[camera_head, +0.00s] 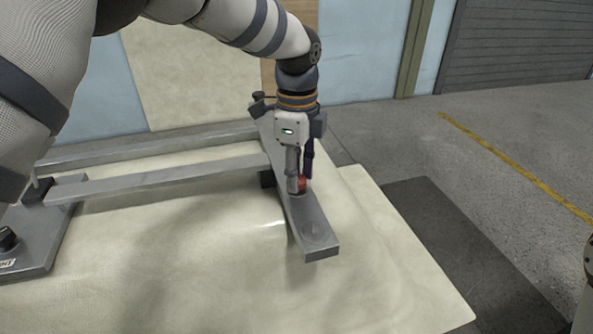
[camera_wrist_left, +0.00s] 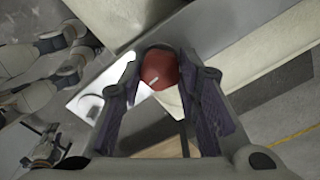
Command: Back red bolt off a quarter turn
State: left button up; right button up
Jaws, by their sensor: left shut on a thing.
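The red bolt (camera_head: 302,184) stands on a grey metal bar (camera_head: 316,238) that runs toward the front of the pale shell. In the left wrist view the bolt's round red head (camera_wrist_left: 160,72) has a short white mark on it. My left gripper (camera_head: 298,186) points down over the bar. Its two fingers (camera_wrist_left: 160,90) are on either side of the bolt head and shut on it. The fingers partly hide the bolt in the head view. Only a small piece of my right arm shows at the right edge of the head view; its gripper is out of sight.
The metal bar joins a grey frame with long rails (camera_head: 160,180) across the pale shell (camera_head: 200,270). A dark clamp (camera_head: 8,240) sits at the far left. A dark mat (camera_head: 440,225) and open concrete floor with a yellow line (camera_head: 520,170) lie to the right.

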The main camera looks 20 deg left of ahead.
pick_arm(q)
jog(key=n, duration=0.3)
jog(key=shift+n, duration=0.3)
jog(key=n, duration=0.4)
jog(key=shift+n+p, duration=0.3)
jog(key=shift+p, duration=0.1)
jog(key=n, duration=0.4)
jog(key=shift+n, duration=2.1)
pick_arm(e)
jog(key=shift+w+r+t, duration=0.4)
jog(key=shift+w+r, duration=0.4)
jog(key=shift+w, duration=0.05)
pick_arm(q)
jog(key=o, duration=1.1)
